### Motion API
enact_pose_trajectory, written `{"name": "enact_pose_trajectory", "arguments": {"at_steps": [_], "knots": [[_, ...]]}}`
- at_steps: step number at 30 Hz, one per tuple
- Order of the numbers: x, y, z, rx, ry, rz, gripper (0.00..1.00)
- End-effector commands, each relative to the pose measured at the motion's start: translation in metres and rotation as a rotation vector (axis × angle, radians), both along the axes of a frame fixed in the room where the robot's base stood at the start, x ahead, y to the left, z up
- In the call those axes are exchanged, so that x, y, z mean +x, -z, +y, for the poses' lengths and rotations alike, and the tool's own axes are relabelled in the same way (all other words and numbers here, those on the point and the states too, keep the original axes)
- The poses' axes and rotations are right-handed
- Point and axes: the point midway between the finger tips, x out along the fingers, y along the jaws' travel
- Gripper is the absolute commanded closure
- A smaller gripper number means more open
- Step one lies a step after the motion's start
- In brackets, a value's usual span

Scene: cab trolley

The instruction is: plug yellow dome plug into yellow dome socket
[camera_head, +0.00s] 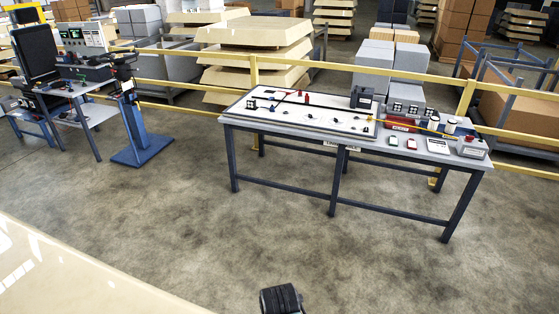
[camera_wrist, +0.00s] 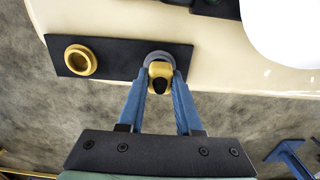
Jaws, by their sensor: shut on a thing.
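In the wrist view my gripper (camera_wrist: 160,82) has its two blue fingers closed on a yellow plug (camera_wrist: 160,71) with a black round end towards the camera. A grey round part (camera_wrist: 157,57) shows just behind the plug, partly hidden by it. I cannot tell whether the plug touches that part. A yellow ring-shaped socket (camera_wrist: 80,60) with a round opening sits on the left of a dark plate (camera_wrist: 118,57). The held plug is to the right of this socket, near the plate's right end. The head view does not clearly show the plug, the socket or my gripper.
The dark plate is on a cream panel (camera_wrist: 215,62); a large cream surface (camera_head: 70,275) fills the head view's lower left. A workbench (camera_head: 300,122) with several small items stands beyond open floor (camera_head: 190,205). A yellow railing (camera_head: 340,66) runs behind it.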

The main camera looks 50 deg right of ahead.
Motion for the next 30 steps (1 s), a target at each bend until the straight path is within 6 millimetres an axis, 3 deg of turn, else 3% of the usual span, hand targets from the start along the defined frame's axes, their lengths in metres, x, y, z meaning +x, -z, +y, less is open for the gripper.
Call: {"name": "enact_pose_trajectory", "arguments": {"at_steps": [30], "knots": [[0.0,-0.04,0.0,0.001,-0.001,0.001,1.0]]}}
